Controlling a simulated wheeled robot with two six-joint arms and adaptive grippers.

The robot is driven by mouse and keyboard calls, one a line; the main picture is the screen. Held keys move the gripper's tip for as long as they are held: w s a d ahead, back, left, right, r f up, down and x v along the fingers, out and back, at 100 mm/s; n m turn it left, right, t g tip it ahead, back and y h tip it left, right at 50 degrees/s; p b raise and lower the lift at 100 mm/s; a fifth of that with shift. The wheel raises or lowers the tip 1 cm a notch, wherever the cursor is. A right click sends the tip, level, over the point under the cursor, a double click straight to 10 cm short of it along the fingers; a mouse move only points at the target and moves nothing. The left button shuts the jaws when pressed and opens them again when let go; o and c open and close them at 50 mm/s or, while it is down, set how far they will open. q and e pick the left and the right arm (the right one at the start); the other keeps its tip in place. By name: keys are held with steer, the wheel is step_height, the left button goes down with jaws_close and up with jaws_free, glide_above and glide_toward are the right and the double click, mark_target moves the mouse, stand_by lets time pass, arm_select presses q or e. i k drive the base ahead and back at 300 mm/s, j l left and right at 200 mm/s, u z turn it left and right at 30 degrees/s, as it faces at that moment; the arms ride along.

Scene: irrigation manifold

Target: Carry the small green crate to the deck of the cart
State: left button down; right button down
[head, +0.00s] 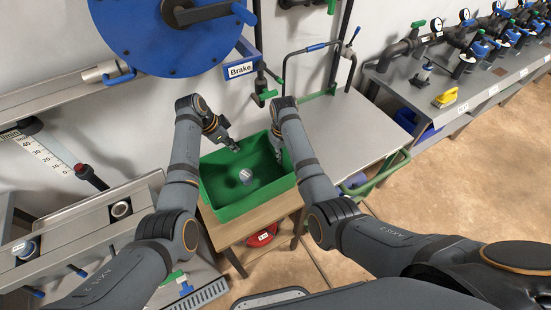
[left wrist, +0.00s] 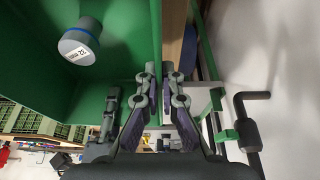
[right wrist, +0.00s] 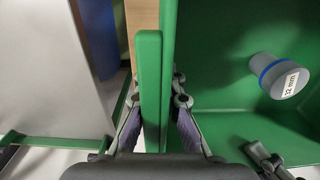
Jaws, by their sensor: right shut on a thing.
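The small green crate (head: 222,206) sits on a wooden stand, with a grey fitting (head: 246,176) inside it. The fitting has a blue band and a "32 mm" label in the right wrist view (right wrist: 280,76). My right gripper (head: 279,150) is shut on the crate's right wall, which shows between its fingers in the right wrist view (right wrist: 155,100). The cart's grey deck (head: 345,125) lies right of the crate and is empty.
The wooden stand (head: 256,219) has a red round object (head: 262,236) beneath it. The cart has a green rail (head: 385,172) at its near right side. A blue reel (head: 170,30) hangs above left. A pipe bench (head: 450,95) stands at the right, with open floor before it.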

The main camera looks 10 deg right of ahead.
mark_target(335, 133)
steer(key=l, duration=0.65)
steer(key=k+l, duration=0.15)
steer(key=l, duration=0.45)
steer(key=i+l, duration=0.8)
